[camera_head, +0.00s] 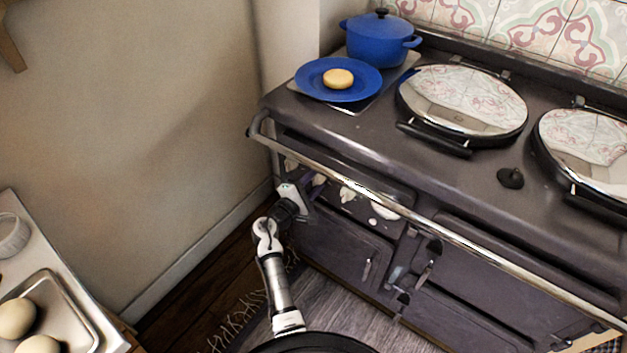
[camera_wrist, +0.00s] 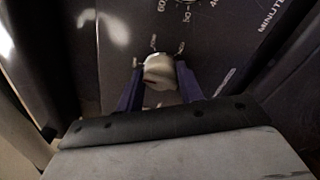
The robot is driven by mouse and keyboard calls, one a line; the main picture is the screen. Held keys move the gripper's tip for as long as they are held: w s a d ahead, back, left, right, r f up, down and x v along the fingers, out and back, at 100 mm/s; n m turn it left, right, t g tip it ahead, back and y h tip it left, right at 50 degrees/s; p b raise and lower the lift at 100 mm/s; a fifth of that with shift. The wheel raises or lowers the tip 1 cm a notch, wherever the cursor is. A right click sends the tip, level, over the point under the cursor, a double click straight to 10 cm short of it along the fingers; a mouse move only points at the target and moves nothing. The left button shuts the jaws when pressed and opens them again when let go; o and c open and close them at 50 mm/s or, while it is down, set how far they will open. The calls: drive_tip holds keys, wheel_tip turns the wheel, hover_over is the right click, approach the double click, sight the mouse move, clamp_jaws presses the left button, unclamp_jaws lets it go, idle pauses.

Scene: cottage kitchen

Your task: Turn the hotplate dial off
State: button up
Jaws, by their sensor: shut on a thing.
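The dial is a small white knob (camera_wrist: 160,70) on the dark front panel of the range (camera_head: 345,245). In the wrist view, my gripper (camera_wrist: 161,88) has one dark blue finger on each side of it and is shut on it. A small reddish mark shows on the knob's near side, and small lettering is printed around it, too blurred to read. In the head view, my gripper (camera_head: 304,196) is at the left end of the range front, below the rail, and the held knob is hard to make out.
A chrome rail (camera_head: 385,205) runs across the range front above my arm. A blue plate (camera_head: 322,82) with a yellow round item and a blue pot (camera_head: 380,42) stand on top. More pale knobs (camera_head: 347,193) sit to the right. A counter with a tray (camera_head: 62,305) is lower left.

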drive_tip(key=shift+n, duration=0.3)
drive_tip(key=o, duration=1)
drive_tip(key=b+v, duration=0.2)
drive_tip(key=v, duration=1.2)
